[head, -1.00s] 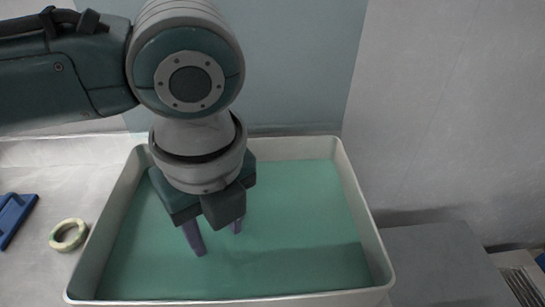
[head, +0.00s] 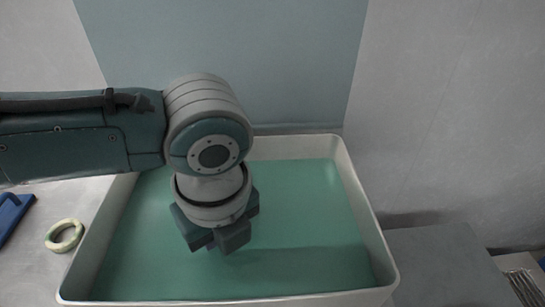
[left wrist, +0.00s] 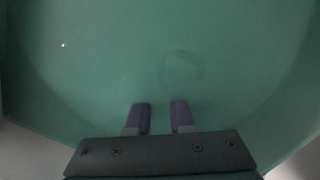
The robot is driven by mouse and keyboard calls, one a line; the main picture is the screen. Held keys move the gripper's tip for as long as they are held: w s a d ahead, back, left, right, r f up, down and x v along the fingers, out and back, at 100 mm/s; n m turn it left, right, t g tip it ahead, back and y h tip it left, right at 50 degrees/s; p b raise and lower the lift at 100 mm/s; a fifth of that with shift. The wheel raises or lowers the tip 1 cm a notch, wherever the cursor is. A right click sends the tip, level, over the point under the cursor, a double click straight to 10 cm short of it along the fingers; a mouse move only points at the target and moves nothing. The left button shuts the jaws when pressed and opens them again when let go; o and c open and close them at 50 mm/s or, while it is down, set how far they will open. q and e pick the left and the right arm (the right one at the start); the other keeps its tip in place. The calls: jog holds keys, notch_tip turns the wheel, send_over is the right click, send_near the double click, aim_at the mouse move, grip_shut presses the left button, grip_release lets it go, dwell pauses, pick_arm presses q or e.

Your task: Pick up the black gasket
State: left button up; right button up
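My left gripper (left wrist: 160,112) is over the green floor of the white-walled tray (head: 362,200), pointing down. In the left wrist view its two purple fingers stand apart with nothing between them. No gasket is clearly seen in the head view, where my arm covers part of the tray. My right gripper is not in view.
A pale ring (head: 58,247) lies on the table left of the tray, near a blue object (head: 10,214) at the left edge. A grey block (head: 440,260) stands right of the tray. The right part of the tray looks clear. A wall is behind.

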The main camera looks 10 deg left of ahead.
pick_arm(q)
grip_shut()
dwell(0.3)
